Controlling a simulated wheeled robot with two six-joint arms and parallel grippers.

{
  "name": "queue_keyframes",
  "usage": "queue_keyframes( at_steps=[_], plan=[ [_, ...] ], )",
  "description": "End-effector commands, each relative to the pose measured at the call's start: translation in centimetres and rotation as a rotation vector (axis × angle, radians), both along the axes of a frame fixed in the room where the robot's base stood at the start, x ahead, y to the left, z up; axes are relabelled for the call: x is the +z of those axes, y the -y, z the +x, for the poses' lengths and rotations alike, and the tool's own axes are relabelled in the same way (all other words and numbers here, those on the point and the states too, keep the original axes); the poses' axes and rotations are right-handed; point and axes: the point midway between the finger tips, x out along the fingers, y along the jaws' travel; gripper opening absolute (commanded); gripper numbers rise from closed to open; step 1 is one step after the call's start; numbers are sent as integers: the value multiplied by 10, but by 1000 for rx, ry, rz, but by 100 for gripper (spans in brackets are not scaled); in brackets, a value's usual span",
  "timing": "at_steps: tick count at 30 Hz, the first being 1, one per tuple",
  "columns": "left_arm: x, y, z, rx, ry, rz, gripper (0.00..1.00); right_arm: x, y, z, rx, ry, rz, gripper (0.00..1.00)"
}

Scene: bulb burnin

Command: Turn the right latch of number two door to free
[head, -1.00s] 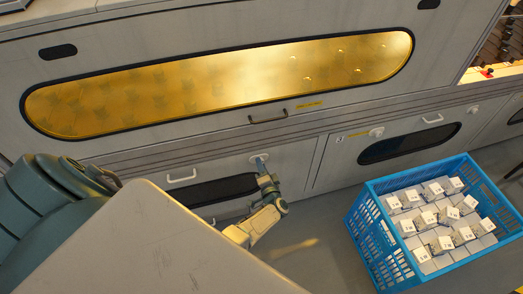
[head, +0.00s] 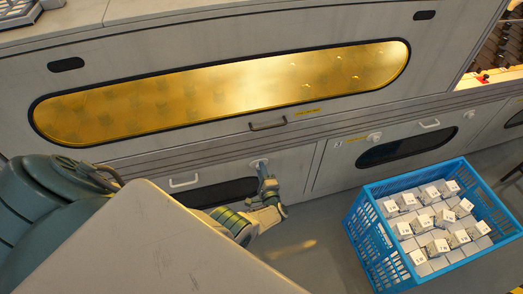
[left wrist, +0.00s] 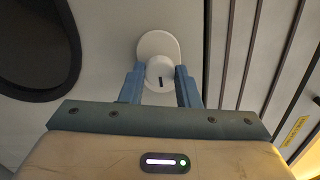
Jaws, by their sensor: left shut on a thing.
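The latch (head: 258,161) is a small white round knob at the upper right corner of a lower grey door (head: 292,168) with a dark window. In the left wrist view the knob (left wrist: 159,70) sits on a white rounded plate (left wrist: 158,43) and carries a short dark mark, upright in that picture. My left gripper (head: 262,173) is at the latch, and its two blue fingers (left wrist: 160,84) are shut on the knob from both sides. No door number can be read at this size. My right gripper is not in view.
A white handle (head: 184,182) is on the same door. A neighbouring lower door has its own white latch (head: 374,137). A blue crate (head: 385,245) of small white boxes stands on the floor at right. A long amber window (head: 220,90) lies above.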

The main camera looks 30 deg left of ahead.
Motion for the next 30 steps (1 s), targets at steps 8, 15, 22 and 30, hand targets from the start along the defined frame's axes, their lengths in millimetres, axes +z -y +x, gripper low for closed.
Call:
queue_keyframes(
  at_steps=[8,15,22,30],
  plan=[
    [0,0,0,0,-8,7,0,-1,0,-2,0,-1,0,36],
    [0,0,0,0,-8,7,43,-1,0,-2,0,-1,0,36],
    [0,0,0,0,-7,6,51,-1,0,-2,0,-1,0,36],
    [1,12,-9,-1,-8,5,51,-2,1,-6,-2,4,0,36]
  ],
)
